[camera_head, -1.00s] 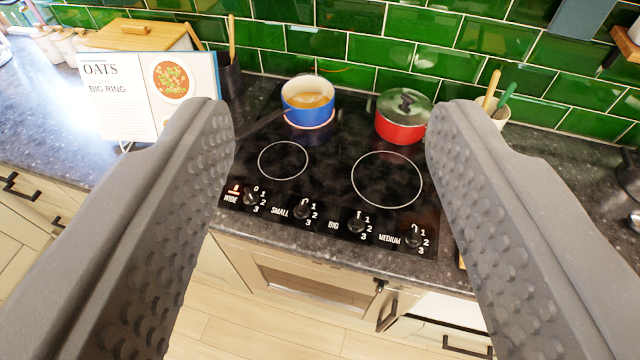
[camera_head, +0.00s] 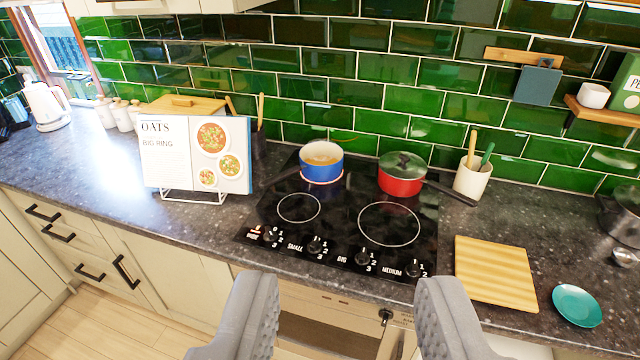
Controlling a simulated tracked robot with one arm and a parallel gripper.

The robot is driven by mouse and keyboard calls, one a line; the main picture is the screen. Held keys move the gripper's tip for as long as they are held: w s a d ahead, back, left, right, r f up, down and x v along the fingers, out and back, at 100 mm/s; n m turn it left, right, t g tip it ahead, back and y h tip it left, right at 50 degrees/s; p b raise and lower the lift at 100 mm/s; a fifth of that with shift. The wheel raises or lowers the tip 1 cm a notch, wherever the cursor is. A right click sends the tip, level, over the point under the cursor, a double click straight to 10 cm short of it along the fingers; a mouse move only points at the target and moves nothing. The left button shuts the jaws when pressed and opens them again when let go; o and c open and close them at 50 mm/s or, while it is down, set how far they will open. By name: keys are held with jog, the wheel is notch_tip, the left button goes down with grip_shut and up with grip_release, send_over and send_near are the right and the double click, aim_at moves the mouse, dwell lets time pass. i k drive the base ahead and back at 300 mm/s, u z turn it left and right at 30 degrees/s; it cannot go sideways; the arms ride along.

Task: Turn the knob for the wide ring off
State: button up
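The knob for the wide ring (camera_head: 271,234) is the leftmost of the black knobs along the front of the black glass hob (camera_head: 345,225). A small red light shows by the WIDE label; the knob's exact setting is too small to read. The blue pot (camera_head: 322,168) stands on a glowing red ring at the back left. Other knobs are marked SMALL (camera_head: 316,245), BIG (camera_head: 362,257) and MEDIUM (camera_head: 414,269). My gripper (camera_head: 348,290) is open and empty, its two grey fingers wide apart at the bottom of the picture, below the knob row in view.
A red lidded pan (camera_head: 402,174) stands at the back right, its handle reaching right. A cookbook (camera_head: 195,155) on a stand is left of the hob. A utensil pot (camera_head: 472,182), a wooden board (camera_head: 495,272) and a teal plate (camera_head: 577,305) are to the right.

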aim_at(270, 236)
jog(key=u, duration=0.3)
jog(key=i, duration=1.25)
jog(key=k, duration=0.45)
jog(key=z, duration=0.5)
jog(key=i, duration=0.95)
jog(key=u, duration=0.45)
